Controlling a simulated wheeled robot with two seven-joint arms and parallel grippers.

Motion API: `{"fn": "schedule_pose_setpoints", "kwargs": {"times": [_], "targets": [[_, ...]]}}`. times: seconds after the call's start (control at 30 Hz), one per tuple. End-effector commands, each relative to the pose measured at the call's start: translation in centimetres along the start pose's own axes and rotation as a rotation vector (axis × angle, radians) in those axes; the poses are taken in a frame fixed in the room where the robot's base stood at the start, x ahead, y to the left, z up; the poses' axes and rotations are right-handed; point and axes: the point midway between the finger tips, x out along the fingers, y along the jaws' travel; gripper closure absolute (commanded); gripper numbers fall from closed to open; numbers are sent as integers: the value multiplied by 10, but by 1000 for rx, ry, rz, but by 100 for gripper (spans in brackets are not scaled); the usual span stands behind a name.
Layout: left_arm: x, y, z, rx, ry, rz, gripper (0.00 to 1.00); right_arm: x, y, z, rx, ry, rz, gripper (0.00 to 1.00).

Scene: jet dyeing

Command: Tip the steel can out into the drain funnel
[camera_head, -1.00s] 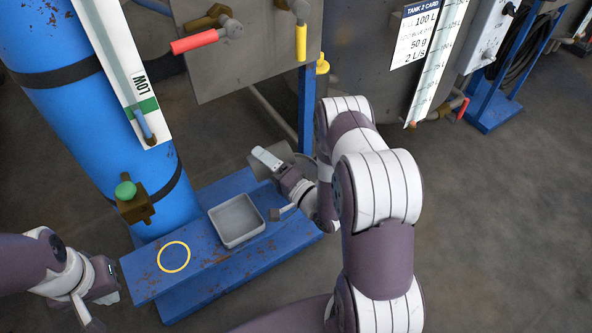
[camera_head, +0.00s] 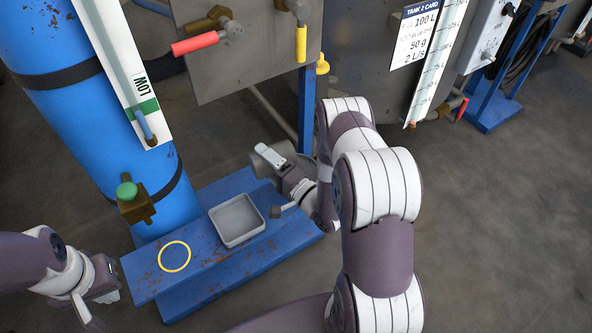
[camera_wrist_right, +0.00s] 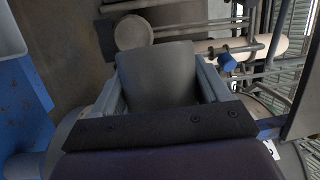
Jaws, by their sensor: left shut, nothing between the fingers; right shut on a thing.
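The steel can (camera_head: 263,160) is a grey cylinder, lying tilted beyond the far end of the blue bench in the head view. My right gripper (camera_wrist_right: 160,90) is shut on it, with the can's grey wall between the two fingers in the right wrist view. Its mouth and contents are hidden. A grey rounded shape shows just behind the right gripper in the head view, mostly covered; I cannot tell whether it is the drain funnel. My left gripper (camera_head: 88,308) is shut and empty at the lower left, away from the bench.
The blue bench (camera_head: 205,265) carries a grey tray (camera_head: 237,221) and a yellow ring mark (camera_head: 174,256). A blue column (camera_head: 80,110) with a brass valve (camera_head: 135,203) stands behind it. A blue post (camera_head: 306,110) and steel tank lie beyond the right arm.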

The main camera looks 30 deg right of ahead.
Motion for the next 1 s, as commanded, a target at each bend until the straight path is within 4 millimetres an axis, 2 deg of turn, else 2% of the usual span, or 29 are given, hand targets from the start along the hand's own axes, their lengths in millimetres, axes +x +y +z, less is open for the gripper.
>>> {"fn": "schedule_pose_setpoints", "kwargs": {"times": [0.13,0.17,0.2,0.23,0.3,0.47,0.67,0.7,0.77,0.8,1.0], "targets": [[-1,0,0,0,0,0,100,0,-1,0,7,1,-5,59],[6,0,1,0,0,0,100,0,6,2,-41,-6,15,59],[18,0,2,0,1,0,100,1,21,9,-172,-28,69,59],[21,0,2,0,0,0,100,5,27,21,-261,-46,105,59],[8,0,1,0,-1,0,100,6,16,18,-349,-50,142,59],[4,0,0,0,0,0,100,6,14,18,-418,-59,171,59],[-36,0,-4,0,0,0,100,6,-1,15,-645,-92,266,59],[-41,0,-5,0,1,0,100,6,1,14,-709,-102,293,59],[-37,0,-5,0,1,0,100,4,19,18,-829,-123,345,59],[-38,0,-5,0,0,0,100,6,24,24,-904,-136,373,59],[-42,0,-5,0,0,0,100,11,46,42,-1227,-179,505,59]]}}
